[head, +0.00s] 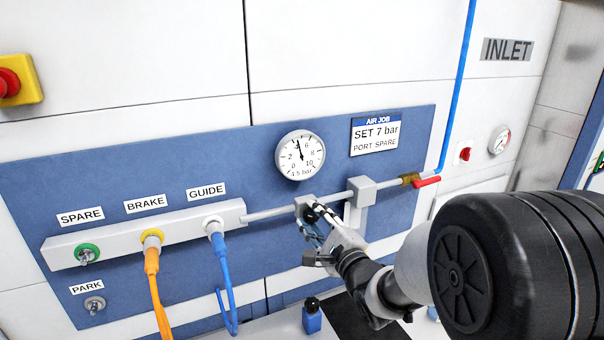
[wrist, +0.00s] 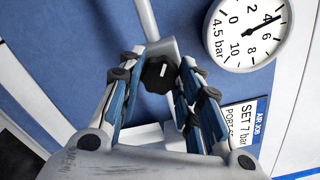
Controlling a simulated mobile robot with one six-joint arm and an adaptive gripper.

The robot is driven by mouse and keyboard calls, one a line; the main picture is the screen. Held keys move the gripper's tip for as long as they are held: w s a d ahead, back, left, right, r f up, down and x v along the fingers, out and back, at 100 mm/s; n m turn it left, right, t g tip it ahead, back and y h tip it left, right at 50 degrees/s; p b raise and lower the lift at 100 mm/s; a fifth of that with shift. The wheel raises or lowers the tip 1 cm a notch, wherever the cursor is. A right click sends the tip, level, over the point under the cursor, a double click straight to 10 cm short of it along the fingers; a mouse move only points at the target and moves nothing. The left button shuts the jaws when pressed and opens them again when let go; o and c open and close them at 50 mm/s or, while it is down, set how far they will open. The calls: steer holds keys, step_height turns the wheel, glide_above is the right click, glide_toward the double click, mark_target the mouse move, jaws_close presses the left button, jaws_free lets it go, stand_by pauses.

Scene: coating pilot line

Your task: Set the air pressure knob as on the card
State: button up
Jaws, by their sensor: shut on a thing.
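The black air pressure knob (wrist: 158,74) with a white mark sits on the grey regulator block, between the fingertips of my gripper (wrist: 155,78). My gripper is shut on it; in the head view my gripper (head: 314,214) largely covers the knob. The round gauge (head: 300,155) above has its needle pointing up, between 4 and 6; in the wrist view the gauge (wrist: 248,34) shows "4.5 bar". The card (head: 376,133) at its right reads "AIR JOB, SET 7 bar, PORT SPARE".
The manifold (head: 188,226) at the left has ports SPARE, BRAKE and GUIDE. An orange hose (head: 153,280) hangs from BRAKE and a blue hose (head: 222,270) from GUIDE. A red-handled valve (head: 426,181) is at the right. A small blue bottle (head: 311,317) stands below.

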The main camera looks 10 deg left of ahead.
steer(key=c, duration=0.3)
steer(key=m+p, duration=0.2)
steer(key=m, duration=0.2)
steer(key=shift+r+m+p, duration=0.15)
steer(key=shift+m+p, duration=0.15)
steer(key=shift+p, duration=0.05)
steer(key=m+p, duration=0.2)
steer(key=m, duration=0.2)
steer(key=shift+p, duration=1)
steer(key=p, duration=0.3)
steer(key=m+p, duration=0.1)
steer(key=p, duration=0.2)
steer(key=shift+w+r, duration=0.2)
steer(key=shift+r, duration=0.15)
steer(key=p, duration=0.5)
steer(key=shift+f, duration=0.15)
steer(key=shift+s+f, duration=0.1)
